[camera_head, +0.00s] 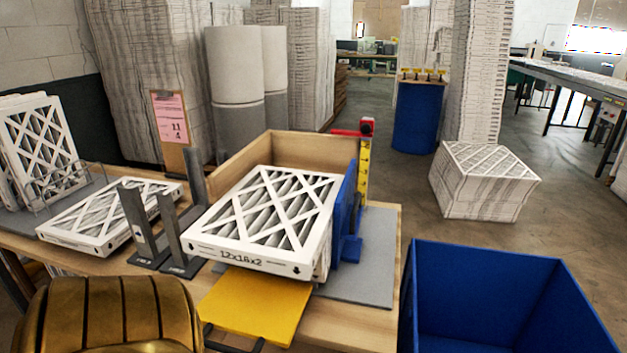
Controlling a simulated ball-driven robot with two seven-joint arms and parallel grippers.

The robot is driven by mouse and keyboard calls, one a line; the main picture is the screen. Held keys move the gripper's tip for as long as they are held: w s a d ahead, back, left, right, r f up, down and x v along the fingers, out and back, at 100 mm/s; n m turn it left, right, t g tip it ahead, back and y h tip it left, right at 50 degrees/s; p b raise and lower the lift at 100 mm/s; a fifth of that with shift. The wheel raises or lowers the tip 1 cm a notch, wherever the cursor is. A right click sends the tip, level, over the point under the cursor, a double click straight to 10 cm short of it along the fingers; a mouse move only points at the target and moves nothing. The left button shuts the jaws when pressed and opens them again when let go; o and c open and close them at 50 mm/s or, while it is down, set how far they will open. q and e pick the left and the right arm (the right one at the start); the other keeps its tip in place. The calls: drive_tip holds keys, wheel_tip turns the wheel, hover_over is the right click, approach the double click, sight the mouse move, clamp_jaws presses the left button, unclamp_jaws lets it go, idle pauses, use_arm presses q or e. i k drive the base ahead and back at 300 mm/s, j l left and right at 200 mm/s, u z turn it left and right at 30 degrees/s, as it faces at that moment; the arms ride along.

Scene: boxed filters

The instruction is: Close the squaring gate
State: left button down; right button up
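A stack of white-framed pleated filters (262,215), marked 12x16x2, sits in front of a wooden back board (300,150). A blue upright panel (345,215) with a blue foot stands along the stack's right side. A yellow plate (258,303) lies low and roughly flat in front of the stack, with a dark bar handle (237,342) at its near edge. I cannot tell for certain whether the blue panel or the yellow plate is the squaring gate. Neither of my grippers is in view.
Dark upright brackets (140,225) stand left of the stack. Another filter (108,215) lies beyond them, by a wire rack (62,185). A red-topped yellow ruler post (364,160) stands behind the blue panel. A grey mat (372,265) is bare at right. A blue bin (500,255) stands beyond the table.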

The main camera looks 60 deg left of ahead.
sight(263, 307)
drive_tip(key=u, duration=1.55)
